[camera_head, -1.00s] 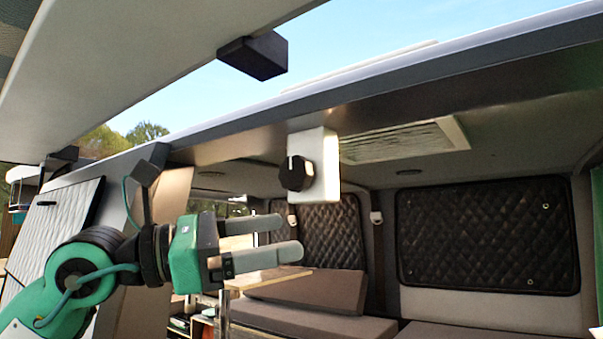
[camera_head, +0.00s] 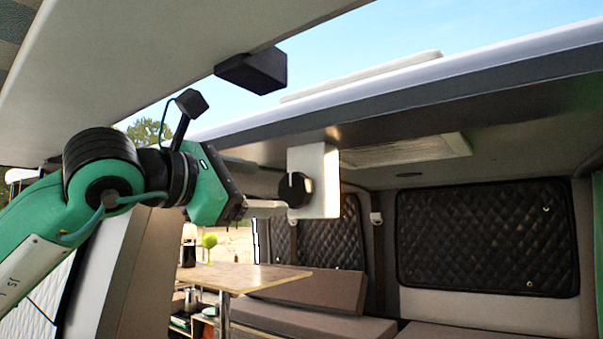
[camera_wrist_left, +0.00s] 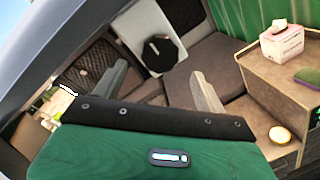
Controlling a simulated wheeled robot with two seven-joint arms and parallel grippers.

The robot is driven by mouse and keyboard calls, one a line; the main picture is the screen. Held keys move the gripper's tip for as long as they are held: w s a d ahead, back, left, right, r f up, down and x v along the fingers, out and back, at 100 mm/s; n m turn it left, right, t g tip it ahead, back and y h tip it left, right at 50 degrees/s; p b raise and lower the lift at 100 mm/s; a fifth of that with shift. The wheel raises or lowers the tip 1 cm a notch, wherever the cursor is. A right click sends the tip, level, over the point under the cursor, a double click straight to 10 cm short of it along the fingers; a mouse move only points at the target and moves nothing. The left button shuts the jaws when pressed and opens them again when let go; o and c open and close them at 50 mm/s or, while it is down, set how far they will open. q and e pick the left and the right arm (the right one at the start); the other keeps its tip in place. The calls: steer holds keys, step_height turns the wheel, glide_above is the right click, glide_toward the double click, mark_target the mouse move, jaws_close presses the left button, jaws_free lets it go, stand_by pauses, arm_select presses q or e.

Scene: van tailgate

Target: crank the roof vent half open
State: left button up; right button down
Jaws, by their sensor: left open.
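The black crank knob (camera_head: 295,189) sits on a white plate (camera_head: 324,170) that hangs below the van's roof edge. The roof vent (camera_head: 405,151) is a pale framed panel in the ceiling behind it. My left gripper (camera_head: 280,208) points right in the head view, with its fingertips close to the knob's left side. In the left wrist view my left gripper (camera_wrist_left: 160,85) is open and empty. The knob (camera_wrist_left: 159,52) shows there ahead of and between the fingers, and I cannot tell if either finger touches it. My right gripper is not in view.
The raised tailgate hangs overhead with a black block (camera_head: 252,72) on its edge. The roof edge runs just above the plate. Inside are a wooden table (camera_head: 245,278) and cushioned benches (camera_head: 335,325). A tissue box (camera_wrist_left: 282,42) stands on a cabinet in the wrist view.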

mark_target(290, 191)
arm_select(q)
steer(key=p+x, duration=0.2)
steer(key=x, duration=0.3)
steer(key=shift+w+d+r+p, duration=0.15)
steer(key=shift+p, duration=0.15)
steer(key=shift+w+d, duration=0.4)
steer(key=c, duration=1)
steer(key=shift+o, duration=0.2)
steer(key=shift+f, duration=0.25)
